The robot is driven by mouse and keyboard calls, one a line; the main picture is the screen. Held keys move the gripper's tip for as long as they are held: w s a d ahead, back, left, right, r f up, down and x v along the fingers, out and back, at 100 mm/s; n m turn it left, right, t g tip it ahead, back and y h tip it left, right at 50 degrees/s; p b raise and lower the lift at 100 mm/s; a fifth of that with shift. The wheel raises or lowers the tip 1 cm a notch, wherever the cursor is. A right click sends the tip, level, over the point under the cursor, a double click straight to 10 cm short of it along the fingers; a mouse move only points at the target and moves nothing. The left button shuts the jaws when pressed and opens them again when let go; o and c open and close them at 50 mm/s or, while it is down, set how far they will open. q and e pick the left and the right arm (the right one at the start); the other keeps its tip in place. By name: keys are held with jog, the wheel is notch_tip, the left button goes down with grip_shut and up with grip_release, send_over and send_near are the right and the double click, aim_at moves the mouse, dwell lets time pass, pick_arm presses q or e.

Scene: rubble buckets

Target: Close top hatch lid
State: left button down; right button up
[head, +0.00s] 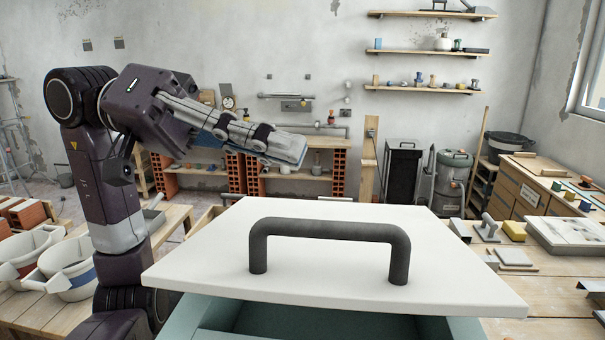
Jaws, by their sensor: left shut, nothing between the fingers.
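The hatch lid (345,280) is a white panel with a dark, arched handle (330,229), low in the middle of the head view. It sits above a teal box (290,318), with the box's inside showing below the lid's near edge, so the lid is raised at the front. My left gripper (300,150) is shut and empty, pointing right, up and to the left of the handle and apart from it. My right gripper is out of view.
White buckets (75,272) stand on a wooden bench at the left. A wooden workbench (550,280) with blocks and tools is at the right. Shelves on brick supports (297,176) line the back wall. The space above the lid is clear.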

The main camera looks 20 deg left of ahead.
aim_at(302, 270)
pick_arm(q)
jog(key=d, duration=0.1)
jog(key=s+d+f+p, duration=0.1)
jog(key=d+f, duration=0.1)
jog(key=d, duration=0.1)
jog(key=shift+s+f+p, duration=0.1)
jog(key=shift+s+p, duration=0.15)
jog(key=shift+p, duration=0.15)
jog(key=shift+s+f, duration=0.4)
jog(key=shift+s, duration=0.1)
jog(key=shift+f, duration=0.15)
jog(key=shift+m+t, duration=0.3)
jog(key=shift+m, duration=0.3)
jog(key=f+b, duration=0.2)
jog(key=b, duration=0.1)
jog(key=s+f+b, duration=0.1)
jog(key=f+b, duration=0.1)
jog(key=b, duration=0.1)
jog(key=s+f+b, duration=0.1)
jog(key=f+b, duration=0.1)
jog(key=b, duration=0.1)
jog(key=shift+s+d+f, duration=0.1)
jog(key=shift+d, duration=0.25)
jog(key=shift+r+p, duration=0.3)
jog(key=shift+r, duration=0.05)
